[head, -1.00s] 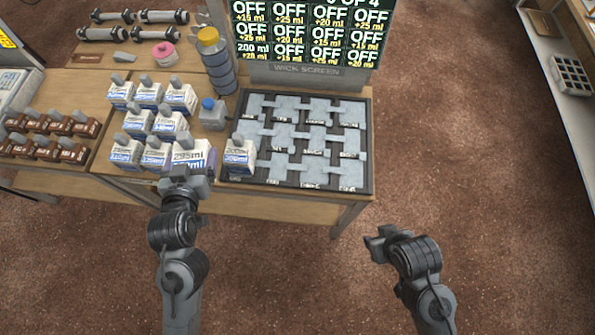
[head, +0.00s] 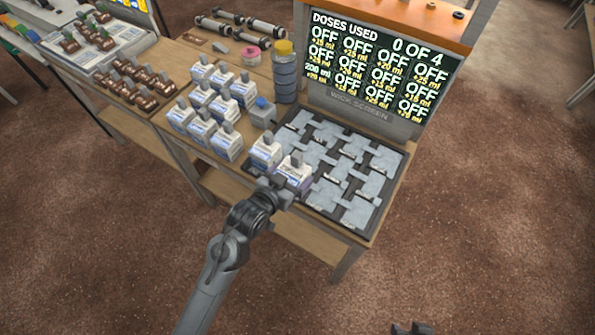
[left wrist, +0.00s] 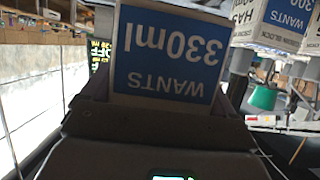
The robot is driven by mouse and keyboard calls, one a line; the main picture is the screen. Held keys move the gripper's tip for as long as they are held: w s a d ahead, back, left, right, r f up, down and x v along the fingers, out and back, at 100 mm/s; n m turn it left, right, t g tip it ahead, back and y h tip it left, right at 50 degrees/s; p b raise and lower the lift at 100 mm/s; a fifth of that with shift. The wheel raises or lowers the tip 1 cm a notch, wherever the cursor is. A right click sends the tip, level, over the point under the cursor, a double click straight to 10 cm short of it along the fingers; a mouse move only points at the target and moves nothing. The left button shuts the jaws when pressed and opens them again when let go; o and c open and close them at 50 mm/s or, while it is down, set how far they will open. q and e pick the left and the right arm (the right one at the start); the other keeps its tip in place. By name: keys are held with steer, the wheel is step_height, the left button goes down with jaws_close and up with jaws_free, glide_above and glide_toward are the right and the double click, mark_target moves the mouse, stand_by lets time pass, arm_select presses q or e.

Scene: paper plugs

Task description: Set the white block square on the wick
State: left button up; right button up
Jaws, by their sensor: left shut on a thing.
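My left gripper (head: 279,189) is shut on a white block (head: 294,172) with a grey knob on top. In the left wrist view this block (left wrist: 170,50) fills the middle, its blue label reading "WANTS 330ml" upside down. The block is at the front left part of the wick (head: 361,213), a dark tray of linked pale pads. I cannot tell whether it touches the pad under it. Only the tip of my right gripper (head: 411,328) shows at the bottom edge.
Several more white blocks (head: 203,129) stand in rows left of the wick. The wick screen (head: 366,70) reads "0 OF 4". The wick's right pads are bare.

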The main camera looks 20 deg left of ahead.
arm_select(q)
steer(key=shift+w+a+f+b, duration=0.2)
steer(key=shift+w+a+f, duration=0.1)
steer(key=shift+w+f, duration=1)
steer(key=shift+w+a+f+b, duration=0.25)
steer(key=shift+w+a+f, duration=0.1)
steer(key=shift+w+f, duration=0.95)
steer(key=shift+w+a+f+b, duration=0.2)
steer(key=shift+w+a+f, duration=0.1)
steer(key=shift+w+f, duration=1)
steer(key=shift+f, duration=0.4)
steer(key=shift+f, duration=0.15)
steer(key=o, duration=1.1)
